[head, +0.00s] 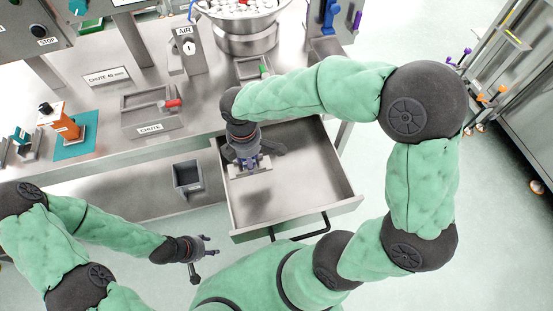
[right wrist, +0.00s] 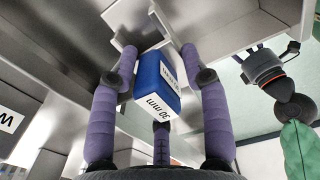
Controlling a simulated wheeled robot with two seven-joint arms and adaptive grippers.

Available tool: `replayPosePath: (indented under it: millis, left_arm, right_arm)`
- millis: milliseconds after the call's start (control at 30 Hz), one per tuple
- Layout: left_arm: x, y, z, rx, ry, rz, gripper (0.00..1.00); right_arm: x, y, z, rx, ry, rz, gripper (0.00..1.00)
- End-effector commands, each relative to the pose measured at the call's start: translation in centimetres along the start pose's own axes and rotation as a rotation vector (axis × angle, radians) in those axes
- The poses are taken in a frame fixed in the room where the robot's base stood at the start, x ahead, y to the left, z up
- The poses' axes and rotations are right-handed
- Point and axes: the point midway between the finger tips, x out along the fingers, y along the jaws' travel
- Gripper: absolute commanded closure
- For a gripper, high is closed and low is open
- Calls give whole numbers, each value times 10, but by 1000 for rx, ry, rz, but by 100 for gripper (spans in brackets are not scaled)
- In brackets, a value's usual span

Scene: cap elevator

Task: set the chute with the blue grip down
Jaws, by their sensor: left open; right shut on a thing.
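My right gripper (head: 248,160) points down over the open drawer (head: 312,180). In the right wrist view its purple fingers (right wrist: 158,62) are closed on the blue grip (right wrist: 157,78), which has a white label reading 30 mm. The pale metal chute (right wrist: 127,30) shows beyond the grip, and in the head view its edge (head: 250,173) shows below the gripper inside the drawer's outline. I cannot tell whether the chute touches the drawer floor. My left gripper (head: 198,248) is open and empty, in front of the bench and left of the drawer.
A chute with a red grip (head: 172,103) sits on the bench beside a CHUTE label. A green-gripped part (head: 263,70) is behind the drawer. An orange block (head: 62,120) stands on a teal mat, and a grey bin (head: 187,176) is left of the drawer. The drawer's right side is clear.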

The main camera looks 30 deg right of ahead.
Motion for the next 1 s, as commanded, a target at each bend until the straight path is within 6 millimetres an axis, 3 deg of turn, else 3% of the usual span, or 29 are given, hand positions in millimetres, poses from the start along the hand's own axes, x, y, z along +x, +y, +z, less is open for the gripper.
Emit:
replayPosePath:
  millis: [200,400,600,833,1000]
  left_arm:
    - [19,-7,0,0,0,0,48]
    - [34,-12,-1,0,0,0,48]
    - [43,-15,-2,0,0,0,48]
    - [47,-17,-2,0,0,0,48]
    - [58,-21,-2,0,0,0,48]
  right_arm:
    - [25,20,44,10,1,0,96]
    - [54,34,74,7,0,-1,96]
    - [75,42,90,6,1,0,96]
    - [85,46,98,5,1,1,96]
    - [109,47,100,3,0,-1,96]
